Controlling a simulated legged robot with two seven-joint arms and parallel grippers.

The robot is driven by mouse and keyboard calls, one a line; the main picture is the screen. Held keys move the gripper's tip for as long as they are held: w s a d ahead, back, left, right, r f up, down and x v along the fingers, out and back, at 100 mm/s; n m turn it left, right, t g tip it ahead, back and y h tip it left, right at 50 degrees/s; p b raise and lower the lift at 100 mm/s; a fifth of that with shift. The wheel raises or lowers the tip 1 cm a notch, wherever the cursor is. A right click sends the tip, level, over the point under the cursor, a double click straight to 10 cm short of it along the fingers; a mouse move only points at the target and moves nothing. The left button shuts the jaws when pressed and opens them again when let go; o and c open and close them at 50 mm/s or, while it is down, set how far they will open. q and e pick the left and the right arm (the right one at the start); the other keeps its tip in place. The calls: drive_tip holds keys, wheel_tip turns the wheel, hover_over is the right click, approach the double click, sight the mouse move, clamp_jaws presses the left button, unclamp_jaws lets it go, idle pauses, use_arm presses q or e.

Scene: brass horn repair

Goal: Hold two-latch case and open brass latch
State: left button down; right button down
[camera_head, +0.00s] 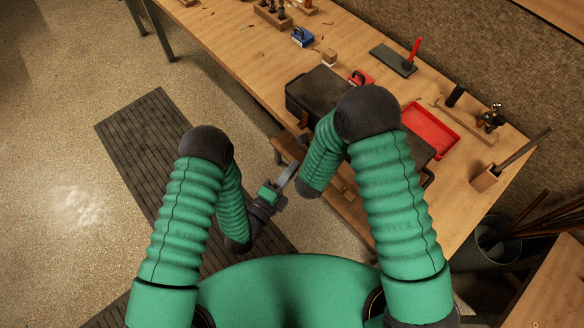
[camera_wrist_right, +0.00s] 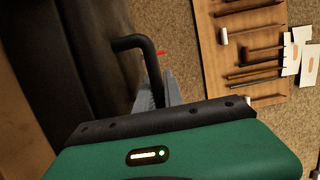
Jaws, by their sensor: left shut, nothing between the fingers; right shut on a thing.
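The dark two-latch case (camera_head: 312,92) lies on the workbench, partly covered by my right arm. A small brown-orange piece (camera_head: 304,118) on its near side looks like a brass latch; its state is too small to tell. In the right wrist view the case's dark side (camera_wrist_right: 100,60) fills the left, with a bent black handle (camera_wrist_right: 150,58) on it. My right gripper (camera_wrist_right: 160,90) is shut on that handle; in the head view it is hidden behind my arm. My left gripper (camera_head: 289,174) is shut and empty, in front of the bench edge and apart from the case.
A red tray (camera_head: 431,129) sits just behind the case. A red item (camera_head: 360,78), a dark pad with a red-handled tool (camera_head: 394,60) and a blue item (camera_head: 303,37) lie on the bench (camera_head: 240,50). A bin with rods (camera_head: 497,240) stands at the right.

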drive_tip(key=shift+s+f, duration=0.1)
drive_tip(key=shift+f, duration=0.15)
drive_tip(key=c, duration=1.4)
unclamp_jaws()
drive_tip(key=shift+d, duration=0.1)
drive_tip(key=shift+o, duration=0.2)
drive_tip(key=shift+r, duration=0.1)
